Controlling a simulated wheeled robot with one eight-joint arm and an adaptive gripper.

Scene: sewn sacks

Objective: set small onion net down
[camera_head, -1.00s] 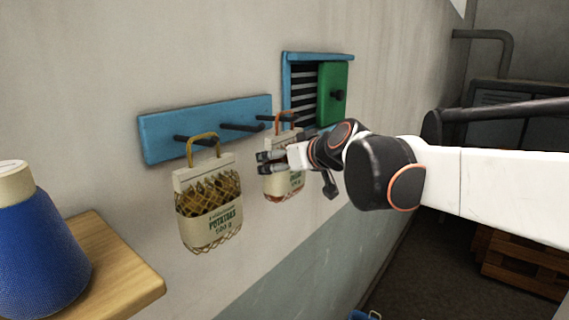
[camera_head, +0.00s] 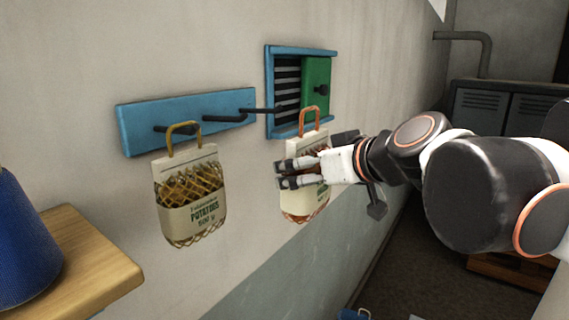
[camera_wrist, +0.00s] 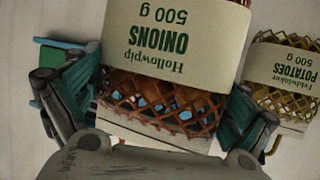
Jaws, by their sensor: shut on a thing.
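The small onion net (camera_head: 303,203) is a cream bag with an orange handle and reddish-brown mesh. In the wrist view its label reads "Hollowpip ONIONS 500 g" upside down (camera_wrist: 170,40). My gripper (camera_head: 298,173) is shut on the net from the right in the head view. In the wrist view, dark green fingers of my gripper (camera_wrist: 155,105) press on both sides of the net. The net hangs in the air, its handle clear of the pegs. My fingers hide part of its front.
A potato net (camera_head: 190,200) hangs on the blue peg rail (camera_head: 135,125); it also shows in the wrist view (camera_wrist: 285,75). A blue-framed vent with a green door (camera_head: 316,87) is behind. A wooden shelf (camera_head: 90,265) bears a blue cone (camera_head: 22,245). Grey lockers (camera_head: 500,105) stand back right.

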